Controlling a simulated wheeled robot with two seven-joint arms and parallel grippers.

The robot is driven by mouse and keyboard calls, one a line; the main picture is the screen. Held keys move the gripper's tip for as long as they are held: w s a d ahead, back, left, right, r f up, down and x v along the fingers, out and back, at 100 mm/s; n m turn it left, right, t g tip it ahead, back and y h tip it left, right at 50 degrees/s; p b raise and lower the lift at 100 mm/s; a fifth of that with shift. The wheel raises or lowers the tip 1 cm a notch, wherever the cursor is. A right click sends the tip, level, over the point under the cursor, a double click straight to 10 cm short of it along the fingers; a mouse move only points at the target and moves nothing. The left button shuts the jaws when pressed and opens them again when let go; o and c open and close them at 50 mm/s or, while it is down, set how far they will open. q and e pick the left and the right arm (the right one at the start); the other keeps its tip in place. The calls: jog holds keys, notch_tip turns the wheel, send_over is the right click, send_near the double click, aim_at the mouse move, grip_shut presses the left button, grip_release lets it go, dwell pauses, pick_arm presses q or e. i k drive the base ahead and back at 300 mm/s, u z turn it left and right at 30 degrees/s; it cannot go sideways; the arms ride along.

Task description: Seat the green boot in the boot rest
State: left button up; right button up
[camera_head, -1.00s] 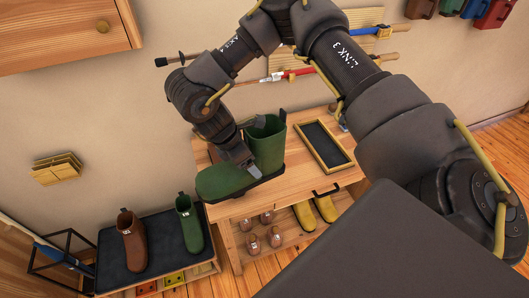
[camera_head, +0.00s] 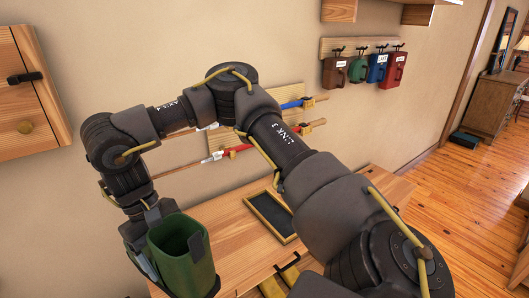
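The green boot (camera_head: 183,258) is in the lower left of the head view, its open shaft facing up and its lower part cut off by the frame edge. My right gripper (camera_head: 143,258) is at the boot's left side and appears shut on it; the fingertips are mostly hidden. A shallow wooden frame with a dark inside (camera_head: 270,214), which looks like the boot rest, lies empty on the wooden bench (camera_head: 232,236), to the right of the boot. My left gripper is out of view.
Rods hang on a wall rack (camera_head: 262,104) behind my arm. A wooden cabinet (camera_head: 30,90) is at upper left. Open floor (camera_head: 440,205) lies to the right.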

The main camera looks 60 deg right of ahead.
aim_at(272, 210)
jog(key=u, duration=1.25)
jog(key=k, duration=1.15)
jog(key=z, duration=1.35)
jog(key=i, duration=0.5)
jog(key=u, duration=0.05)
